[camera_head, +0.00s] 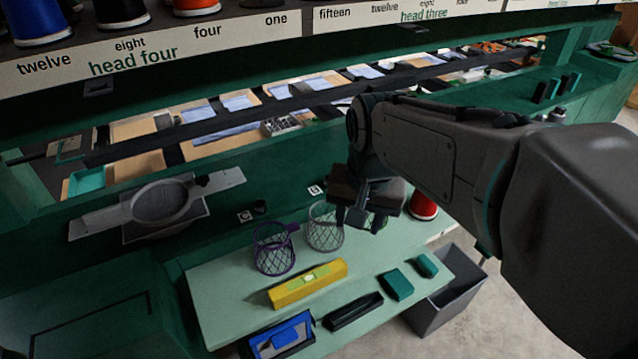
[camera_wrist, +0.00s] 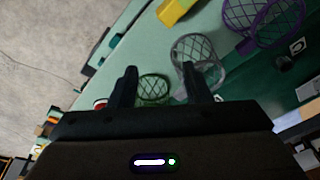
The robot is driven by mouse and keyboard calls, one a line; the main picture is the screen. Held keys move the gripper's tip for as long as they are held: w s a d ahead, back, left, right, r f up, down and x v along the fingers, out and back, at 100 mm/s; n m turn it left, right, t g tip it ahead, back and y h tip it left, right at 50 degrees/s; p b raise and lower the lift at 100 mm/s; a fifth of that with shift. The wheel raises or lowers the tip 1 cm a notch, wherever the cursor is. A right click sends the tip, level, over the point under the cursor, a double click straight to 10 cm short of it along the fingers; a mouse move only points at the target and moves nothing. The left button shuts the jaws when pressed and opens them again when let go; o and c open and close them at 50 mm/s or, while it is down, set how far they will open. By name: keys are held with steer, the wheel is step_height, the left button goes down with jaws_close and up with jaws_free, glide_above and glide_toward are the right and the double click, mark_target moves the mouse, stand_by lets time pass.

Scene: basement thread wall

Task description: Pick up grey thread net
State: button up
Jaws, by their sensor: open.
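The grey thread net (camera_head: 325,228) stands upright on the pale green shelf (camera_head: 222,279), between the purple net and my gripper. It also shows in the wrist view (camera_wrist: 196,52), near the tip of the right-hand finger. My gripper (camera_head: 357,222) is open and empty, just to the right of the grey net in the head view. In the wrist view my gripper (camera_wrist: 158,84) has its two fingers apart, with a green net (camera_wrist: 154,88) seen between them. I cannot tell whether a finger touches the grey net.
A purple net (camera_head: 274,248) stands left of the grey net. A yellow level (camera_head: 307,284), a black case (camera_head: 353,311), teal boxes (camera_head: 398,284) and a blue item (camera_head: 283,335) lie in front. A red spool (camera_head: 424,206) stands right. A grey bin (camera_head: 447,300) is beside the shelf.

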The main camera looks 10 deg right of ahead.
steer(key=w+r+m+g, duration=0.2)
steer(key=w+r+m, duration=0.4)
steer(key=w+m, duration=0.35)
steer(key=f, duration=0.8)
steer(key=shift+d+f, duration=0.2)
steer(key=shift+d, duration=0.05)
steer(key=shift+s+f, duration=0.2)
steer(key=shift+f, duration=1.15)
steer(key=shift+s+f, duration=0.15)
steer(key=shift+f, duration=1.2)
jaws_close()
